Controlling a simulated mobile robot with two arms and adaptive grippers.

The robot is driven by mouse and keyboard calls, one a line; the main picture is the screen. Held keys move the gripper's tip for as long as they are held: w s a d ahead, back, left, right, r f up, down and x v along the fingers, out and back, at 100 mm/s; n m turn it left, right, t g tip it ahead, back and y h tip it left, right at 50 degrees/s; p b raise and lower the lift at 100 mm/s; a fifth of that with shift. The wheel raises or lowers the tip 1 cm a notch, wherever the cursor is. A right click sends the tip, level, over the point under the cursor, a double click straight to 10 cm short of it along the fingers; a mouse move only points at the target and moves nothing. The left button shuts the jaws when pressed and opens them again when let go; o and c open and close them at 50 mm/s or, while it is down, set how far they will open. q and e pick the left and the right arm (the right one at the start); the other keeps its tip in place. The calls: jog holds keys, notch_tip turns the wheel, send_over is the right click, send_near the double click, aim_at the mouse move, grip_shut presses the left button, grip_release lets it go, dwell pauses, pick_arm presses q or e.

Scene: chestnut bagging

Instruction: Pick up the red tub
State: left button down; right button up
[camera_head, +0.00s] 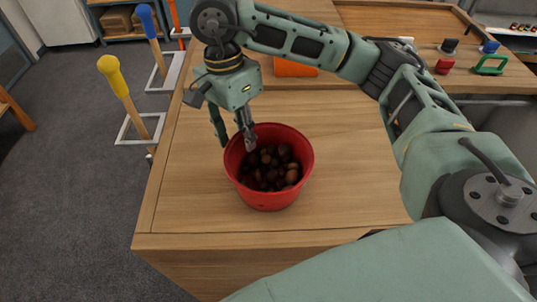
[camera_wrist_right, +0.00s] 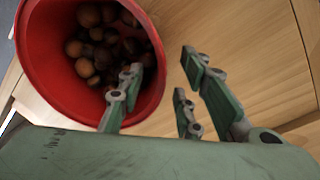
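The red tub (camera_head: 268,201) stands upright on the wooden table, with brown chestnuts (camera_head: 272,170) inside. My right gripper (camera_head: 234,142) points down at the tub's back-left rim, with its fingers apart. One finger is over the inside of the tub and the other is outside the wall. In the right wrist view the tub (camera_wrist_right: 42,75) fills the upper left, and the open fingers (camera_wrist_right: 158,85) lie on both sides of its rim. I cannot tell whether any finger touches the wall. My left gripper is not in view.
The wooden table (camera_head: 355,165) is bare to the right of the tub; its left edge is close. An orange object (camera_head: 295,69) sits behind, partly hidden by my arm. A yellow-topped handle (camera_head: 112,70) stands left of the table. Small coloured items (camera_head: 490,65) lie at back right.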

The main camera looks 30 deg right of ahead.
aim_at(250, 167)
jog(key=f+p, duration=0.1)
jog(key=s+f+p, duration=0.1)
jog(key=f, duration=0.1)
jog(key=f+p, duration=0.1)
jog(key=f, duration=0.1)
jog(key=shift+s+d, duration=0.2)
jog(key=shift+s, duration=0.1)
jog(key=shift+f, duration=0.65)
grip_shut()
